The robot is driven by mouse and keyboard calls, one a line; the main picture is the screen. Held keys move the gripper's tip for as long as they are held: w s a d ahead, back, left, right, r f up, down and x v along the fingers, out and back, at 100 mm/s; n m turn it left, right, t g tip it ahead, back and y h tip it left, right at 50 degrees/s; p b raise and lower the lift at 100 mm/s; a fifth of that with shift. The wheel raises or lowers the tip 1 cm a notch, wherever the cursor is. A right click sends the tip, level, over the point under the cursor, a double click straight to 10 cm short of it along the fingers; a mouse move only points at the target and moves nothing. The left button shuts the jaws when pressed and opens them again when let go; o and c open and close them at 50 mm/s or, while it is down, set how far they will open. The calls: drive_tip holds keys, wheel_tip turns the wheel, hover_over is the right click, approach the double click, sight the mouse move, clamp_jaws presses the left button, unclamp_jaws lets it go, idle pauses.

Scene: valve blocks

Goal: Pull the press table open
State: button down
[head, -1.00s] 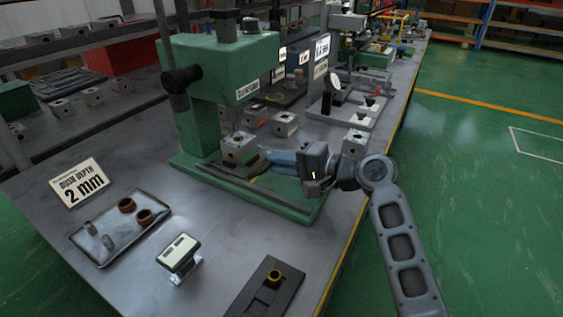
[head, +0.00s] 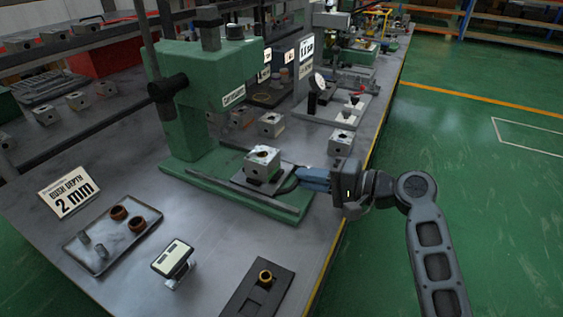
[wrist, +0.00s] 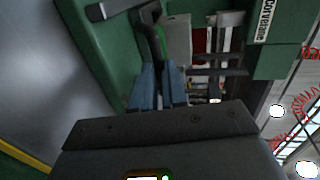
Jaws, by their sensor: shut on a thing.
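The green press (head: 205,95) stands on the bench. Its sliding press table (head: 247,182) carries a grey metal block (head: 262,163) with a hole in its top, and sits forward of the press column on the green base. My gripper (head: 302,179) is at the table's right side, its blue fingers shut on the dark curved handle (head: 287,184). In the wrist view, the blue fingers (wrist: 160,82) close around the dark handle (wrist: 156,42), with the block (wrist: 178,38) beyond. The exact finger contact is partly hidden.
A green base rail (head: 245,196) runs along the near side of the table. More blocks (head: 271,124) sit behind. The floor to the right is clear.

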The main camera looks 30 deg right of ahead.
drive_tip(key=v, duration=0.3)
drive_tip(key=shift+s+d+f, duration=0.1)
drive_tip(key=shift+d+f, duration=0.05)
drive_tip(key=shift+f, duration=0.2)
drive_tip(key=c, duration=1.2)
unclamp_jaws()
drive_tip(key=shift+o, duration=0.2)
drive_tip(key=v, duration=0.7)
drive_tip(key=shift+s+d, duration=0.15)
drive_tip(key=shift+s, duration=0.2)
drive_tip(key=shift+r, duration=0.1)
